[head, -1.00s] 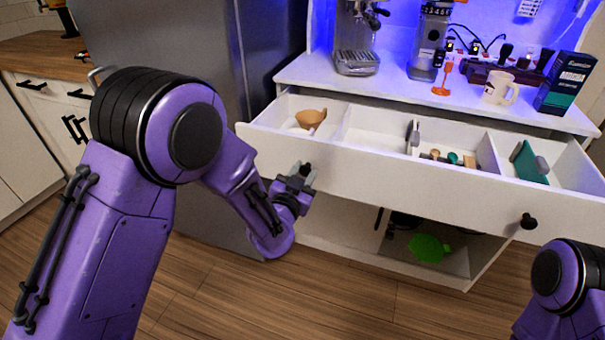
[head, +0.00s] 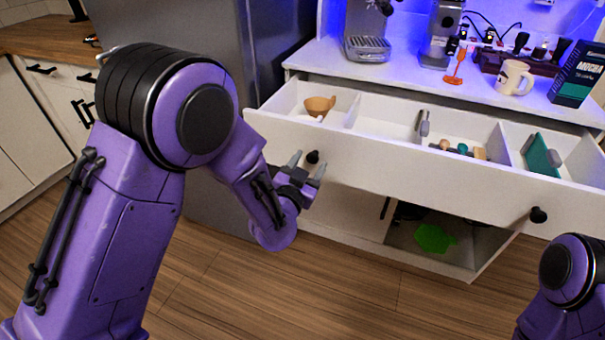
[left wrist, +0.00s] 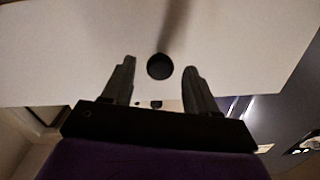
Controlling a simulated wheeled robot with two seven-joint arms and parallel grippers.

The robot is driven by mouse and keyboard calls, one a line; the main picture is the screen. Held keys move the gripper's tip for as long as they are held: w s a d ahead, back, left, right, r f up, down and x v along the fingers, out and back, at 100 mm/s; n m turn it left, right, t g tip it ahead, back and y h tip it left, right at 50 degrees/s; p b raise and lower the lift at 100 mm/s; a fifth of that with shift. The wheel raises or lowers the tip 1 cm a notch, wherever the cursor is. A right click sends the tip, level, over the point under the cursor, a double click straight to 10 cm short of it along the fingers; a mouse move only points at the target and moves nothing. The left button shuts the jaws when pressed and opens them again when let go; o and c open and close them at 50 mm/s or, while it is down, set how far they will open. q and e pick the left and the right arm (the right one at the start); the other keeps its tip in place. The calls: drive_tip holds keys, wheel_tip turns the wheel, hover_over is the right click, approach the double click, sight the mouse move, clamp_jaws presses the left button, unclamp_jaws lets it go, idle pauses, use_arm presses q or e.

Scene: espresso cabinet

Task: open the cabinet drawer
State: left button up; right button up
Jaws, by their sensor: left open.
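The white cabinet drawer (head: 405,178) is pulled out, and its divided inside shows from above. Its front has two round black knobs, a left knob (head: 312,157) and a right knob (head: 538,214). My left gripper (head: 308,163) is open, with its fingers pointing at the drawer front by the left knob. In the left wrist view the left knob (left wrist: 160,66) lies between and just beyond the two open fingertips (left wrist: 158,68); I see no grip on it. My right arm shows at the lower right edge, but its gripper is not in view.
The drawer compartments hold an orange-brown cup-like piece (head: 319,106), small tools (head: 462,149) and a green item (head: 541,155). An espresso machine (head: 368,35), mug (head: 514,77) and box (head: 577,74) stand on the counter. Below is an open shelf with a green object (head: 434,238). The floor in front is clear.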

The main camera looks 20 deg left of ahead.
use_arm(q)
drive_tip(key=s, duration=0.9)
drive_tip(key=shift+a+b, duration=0.15)
drive_tip(key=shift+b, duration=0.2)
drive_tip(key=s+a+f+n+g+y+p, duration=0.1)
drive_tip(key=s+a+f+n+g, duration=0.25)
drive_tip(key=f, duration=0.35)
drive_tip(key=s+a+f+n+g+y+p, duration=0.2)
drive_tip(key=s+a+f+n+g, duration=0.15)
drive_tip(key=f, duration=0.35)
drive_tip(key=s+a+f+n+g+p, duration=0.1)
drive_tip(key=s+f+g, duration=0.3)
drive_tip(key=s, duration=0.6)
drive_tip(key=s+a+f+n+g+y+p, duration=0.1)
drive_tip(key=s+a+f+n+g, duration=0.1)
drive_tip(key=s+f, duration=0.6)
drive_tip(key=s+a+g, duration=0.1)
drive_tip(key=s+a, duration=0.1)
drive_tip(key=shift+s+f+g+p, duration=0.15)
drive_tip(key=shift+s+g+p, duration=0.15)
drive_tip(key=shift+g, duration=0.1)
